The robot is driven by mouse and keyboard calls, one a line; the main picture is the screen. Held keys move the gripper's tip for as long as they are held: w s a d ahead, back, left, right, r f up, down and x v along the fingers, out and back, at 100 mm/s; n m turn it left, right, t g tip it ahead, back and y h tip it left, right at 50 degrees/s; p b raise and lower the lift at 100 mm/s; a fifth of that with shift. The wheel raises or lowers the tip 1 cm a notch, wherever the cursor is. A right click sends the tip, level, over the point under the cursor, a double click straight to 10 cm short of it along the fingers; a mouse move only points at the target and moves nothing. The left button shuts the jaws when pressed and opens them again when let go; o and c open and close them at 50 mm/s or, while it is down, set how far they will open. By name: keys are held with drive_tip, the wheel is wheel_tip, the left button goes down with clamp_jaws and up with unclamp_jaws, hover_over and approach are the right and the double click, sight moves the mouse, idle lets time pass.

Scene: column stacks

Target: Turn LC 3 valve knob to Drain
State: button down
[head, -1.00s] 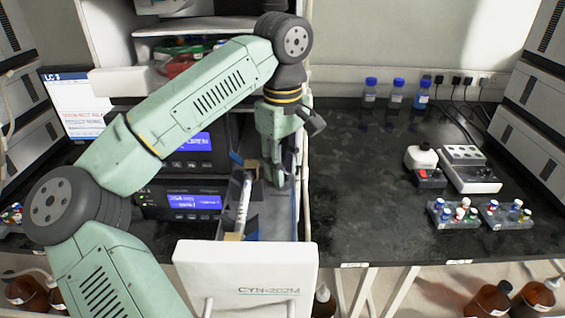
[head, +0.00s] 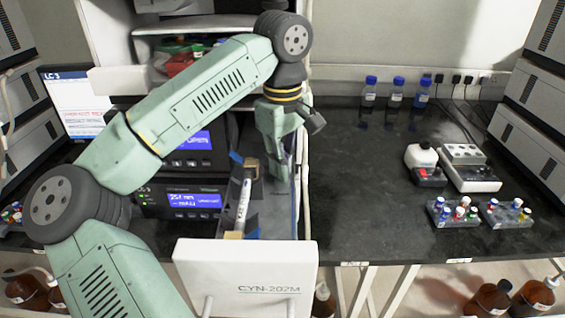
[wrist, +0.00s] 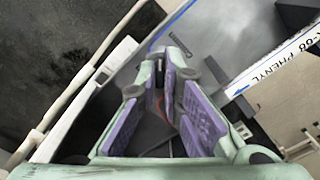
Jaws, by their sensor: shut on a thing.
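My gripper (head: 273,178) reaches down into the open drawer marked CYN-202M (head: 245,262) of the middle stack. In the wrist view my gripper (wrist: 167,78) has its purple-padded fingers converging at the tips on a small dark piece, apparently the valve knob. The fingers hide most of it, so its pointer and any Drain marking cannot be read. A white column labelled PHENYL (wrist: 275,68) lies beside my gripper and also shows in the head view (head: 243,203). A monitor reading LC 3 (head: 78,100) stands at the left.
Blue-lit instrument panels (head: 195,200) are left of the drawer. Pale tubing (head: 303,170) runs along its right side. Blue-capped bottles (head: 397,95), a small stirrer (head: 470,168) and vial racks (head: 454,212) stand on the right bench. Its near-left part is clear.

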drive_tip(key=shift+n, duration=0.4)
drive_tip(key=n+b, duration=0.2)
drive_tip(key=n, duration=0.1)
drive_tip(key=shift+n, duration=0.3)
drive_tip(key=n, duration=0.3)
drive_tip(key=shift+n+b, duration=0.4)
drive_tip(key=n+b, duration=0.1)
drive_tip(key=n, duration=0.3)
drive_tip(key=shift+n, duration=2.1)
drive_tip(key=shift+b, duration=0.3)
drive_tip(key=c, duration=1.7)
unclamp_jaws()
